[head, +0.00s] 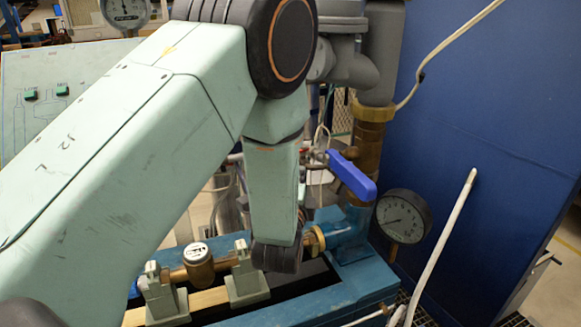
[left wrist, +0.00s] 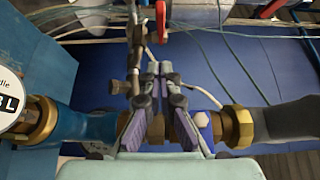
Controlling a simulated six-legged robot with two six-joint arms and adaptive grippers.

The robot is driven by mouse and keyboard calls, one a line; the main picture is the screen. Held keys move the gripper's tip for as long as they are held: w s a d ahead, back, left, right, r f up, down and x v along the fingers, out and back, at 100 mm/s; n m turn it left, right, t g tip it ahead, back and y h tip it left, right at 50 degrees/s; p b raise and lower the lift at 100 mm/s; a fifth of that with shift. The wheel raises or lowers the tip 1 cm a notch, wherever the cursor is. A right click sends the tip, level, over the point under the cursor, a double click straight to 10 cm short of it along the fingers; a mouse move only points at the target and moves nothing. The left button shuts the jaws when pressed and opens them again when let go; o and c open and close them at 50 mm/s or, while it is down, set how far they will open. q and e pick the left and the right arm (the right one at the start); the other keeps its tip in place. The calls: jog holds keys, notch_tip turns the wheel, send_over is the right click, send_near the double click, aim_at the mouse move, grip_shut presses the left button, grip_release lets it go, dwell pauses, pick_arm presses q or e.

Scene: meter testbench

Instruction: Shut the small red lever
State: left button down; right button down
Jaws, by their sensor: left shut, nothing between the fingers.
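A small red lever (left wrist: 161,20) stands near the top middle of the left wrist view, above my fingertips and apart from them. My left gripper (left wrist: 160,68) is shut and empty, its purple-padded fingers in front of the pipe line. In the head view my left arm hides the gripper. A small red part (head: 314,156) shows beside the blue lever (head: 352,175) there; I cannot tell whether it is the same lever. A second red part (left wrist: 275,9) is at the top right of the wrist view. My right gripper is not in view.
A blue pipe (left wrist: 90,126) and a brass fitting (left wrist: 237,126) flank the fingers. Thin cables cross behind them. In the head view, a pressure gauge (head: 404,216), a brass meter (head: 198,265) and a blue wall (head: 480,130) surround the work area.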

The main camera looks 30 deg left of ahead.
pick_arm(q)
jog(key=w+a, duration=0.4)
jog(key=shift+a+r+b, duration=0.15)
jog(key=shift+r+b, duration=0.05)
jog(key=shift+b, duration=0.2)
jog(key=shift+w+a+p, duration=0.1)
jog(key=shift+a+p, duration=0.3)
jog(key=shift+a, duration=0.75)
jog(key=shift+d+f, duration=0.1)
